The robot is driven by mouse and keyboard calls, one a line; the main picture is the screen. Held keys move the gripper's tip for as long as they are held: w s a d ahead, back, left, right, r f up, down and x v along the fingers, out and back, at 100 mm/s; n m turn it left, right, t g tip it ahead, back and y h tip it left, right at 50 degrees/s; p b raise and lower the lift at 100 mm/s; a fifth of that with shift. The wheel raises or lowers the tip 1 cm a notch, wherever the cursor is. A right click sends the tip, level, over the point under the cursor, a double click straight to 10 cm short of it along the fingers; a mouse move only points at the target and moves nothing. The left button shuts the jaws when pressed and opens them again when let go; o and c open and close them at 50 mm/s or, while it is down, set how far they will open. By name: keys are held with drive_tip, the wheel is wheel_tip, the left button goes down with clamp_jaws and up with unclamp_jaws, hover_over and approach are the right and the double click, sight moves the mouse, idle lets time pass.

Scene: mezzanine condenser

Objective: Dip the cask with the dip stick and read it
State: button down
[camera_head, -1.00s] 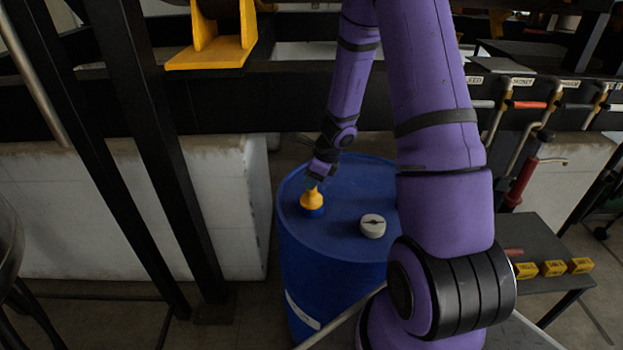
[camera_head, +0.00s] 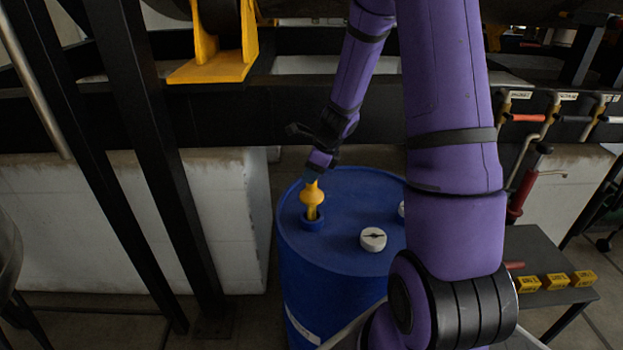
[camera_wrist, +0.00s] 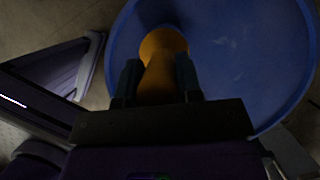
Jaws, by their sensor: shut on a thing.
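The blue cask (camera_head: 335,262) stands upright in the middle of the head view, and its top also fills much of the wrist view (camera_wrist: 235,60). The yellow dip stick (camera_head: 313,197) is upright over the round blue opening (camera_head: 312,222) near the left of the cask's top. Its flared collar is above the opening and its lower part goes into it, so the lower end is hidden. My gripper (camera_head: 315,178) is shut on the top of the dip stick, and the wrist view shows a finger on each side of the orange-yellow handle (camera_wrist: 162,68).
A white cap (camera_head: 373,239) sits on the cask top, with another white piece (camera_head: 401,209) partly behind my arm. A dark bench (camera_head: 545,262) with yellow blocks (camera_head: 556,281) stands at right. Black posts (camera_head: 160,170) rise at left, and a dark beam (camera_head: 240,105) crosses behind.

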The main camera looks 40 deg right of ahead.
wheel_tip(320, 180, up, 35)
idle(2.2)
idle(0.6)
